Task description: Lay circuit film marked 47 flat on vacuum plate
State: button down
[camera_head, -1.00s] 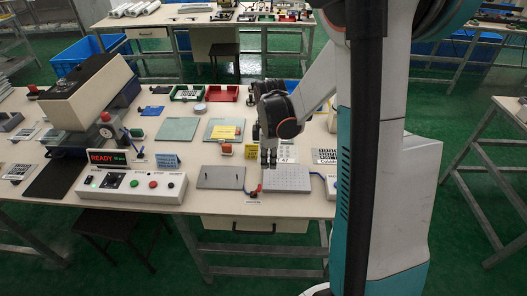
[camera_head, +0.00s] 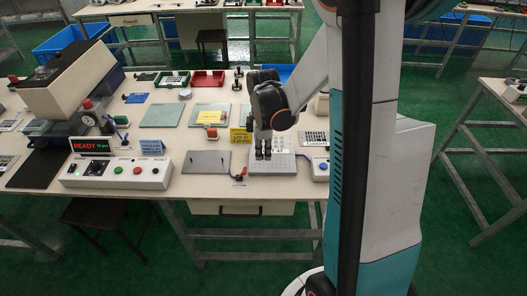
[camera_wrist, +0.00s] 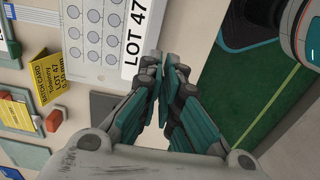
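The circuit film (camera_head: 281,145) is a pale sheet with rows of circles and a white label reading 47. In the wrist view the film (camera_wrist: 95,32) fills the upper part, its LOT 47 label beside the fingertips. My gripper (camera_head: 263,155) has its fingers close together, seemingly pinching the film's label-side edge; the fingertips also show in the wrist view (camera_wrist: 161,62). The vacuum plate (camera_head: 262,169) is a grey perforated block, its rear part covered from view by the film and gripper. I cannot tell whether the film touches it.
A grey plate with pins (camera_head: 207,164) lies left of the vacuum plate, with a red knob (camera_head: 240,172) between. A yellow work card (camera_head: 240,136) stands behind. A blue button box (camera_head: 321,168) is at right. A control panel (camera_head: 117,172) stands farther left.

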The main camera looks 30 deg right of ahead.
jog(key=shift+f+b, duration=2.6)
jog(key=shift+f, duration=0.85)
jog(key=shift+f+b, duration=0.35)
jog(key=c, duration=1.7)
grip_release()
jog(key=shift+r, duration=0.1)
notch_tip(320, 180, up, 12)
jog(key=shift+f, duration=0.1)
jog(key=shift+a, duration=0.15)
